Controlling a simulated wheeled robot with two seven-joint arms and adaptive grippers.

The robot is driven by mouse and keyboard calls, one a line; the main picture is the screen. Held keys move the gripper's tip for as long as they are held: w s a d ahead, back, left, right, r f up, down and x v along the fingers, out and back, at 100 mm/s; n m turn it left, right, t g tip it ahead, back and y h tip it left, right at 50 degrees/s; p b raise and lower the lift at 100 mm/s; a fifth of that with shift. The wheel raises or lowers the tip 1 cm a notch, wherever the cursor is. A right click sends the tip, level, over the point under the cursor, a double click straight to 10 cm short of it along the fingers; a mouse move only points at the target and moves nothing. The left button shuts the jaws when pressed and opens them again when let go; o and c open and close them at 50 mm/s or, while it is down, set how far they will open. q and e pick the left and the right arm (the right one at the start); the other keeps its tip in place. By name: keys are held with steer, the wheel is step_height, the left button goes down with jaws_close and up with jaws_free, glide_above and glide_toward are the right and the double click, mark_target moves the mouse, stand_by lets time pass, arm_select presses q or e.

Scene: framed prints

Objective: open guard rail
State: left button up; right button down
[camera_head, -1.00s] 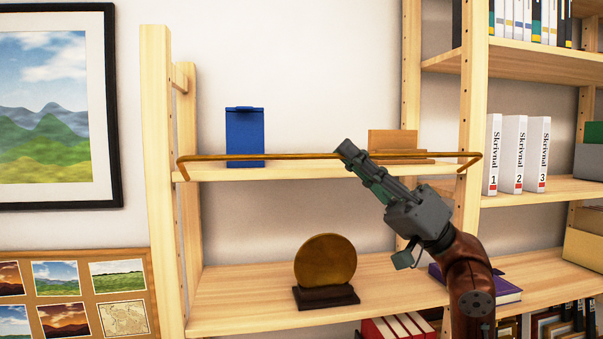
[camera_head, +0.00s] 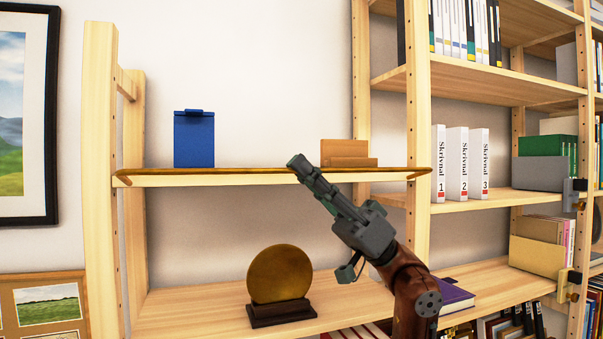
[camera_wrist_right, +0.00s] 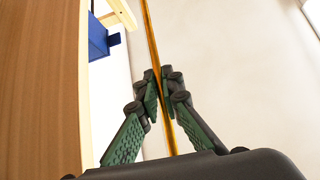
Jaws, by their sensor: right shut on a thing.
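The guard rail (camera_head: 225,171) is a thin brass-coloured bar with bent ends, running along the front edge of the upper shelf (camera_head: 240,180). In the head view it now sits low, about level with the shelf edge. My right gripper (camera_head: 297,162) reaches in from the lower right and is shut on the rail near its middle. In the right wrist view the rail (camera_wrist_right: 149,45) passes between the two green-padded fingers (camera_wrist_right: 160,92). My left gripper is not in view.
A blue clipboard-like object (camera_head: 194,140) and a wooden holder (camera_head: 346,154) stand on the upper shelf. A round brass disc (camera_head: 280,273) on a dark base is on the shelf below. White binders (camera_head: 457,165) stand to the right.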

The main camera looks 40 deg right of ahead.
steer(key=c, duration=2.1)
jaws_free()
steer(key=v, duration=1.2)
steer(key=shift+c, duration=0.4)
